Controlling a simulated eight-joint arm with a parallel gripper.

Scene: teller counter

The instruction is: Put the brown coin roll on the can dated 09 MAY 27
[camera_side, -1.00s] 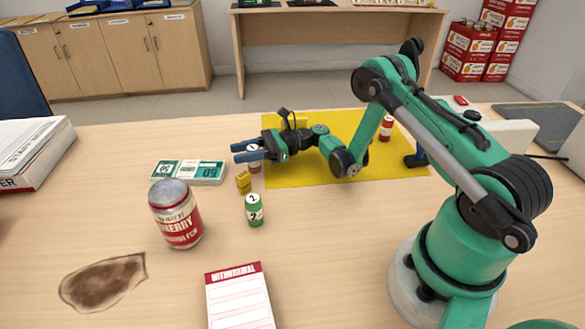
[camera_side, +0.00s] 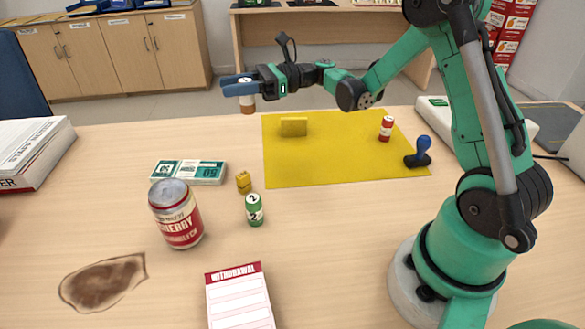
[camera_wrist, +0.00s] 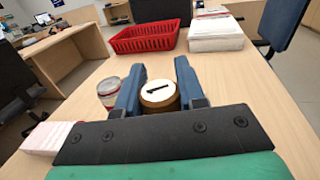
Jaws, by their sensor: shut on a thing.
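My gripper (camera_side: 238,89) is shut on the brown coin roll (camera_side: 247,104) and holds it upright, well above the counter. In the wrist view the roll (camera_wrist: 158,94) sits between the two blue fingers (camera_wrist: 157,84), its pale top marked 1. A red and silver cherry can (camera_side: 177,214) stands upright on the counter, front left of the gripper. It also shows in the wrist view (camera_wrist: 107,90), left of the fingers. I cannot read any date on the can. No other can is visible.
A withdrawal pad (camera_side: 239,298) lies in front.

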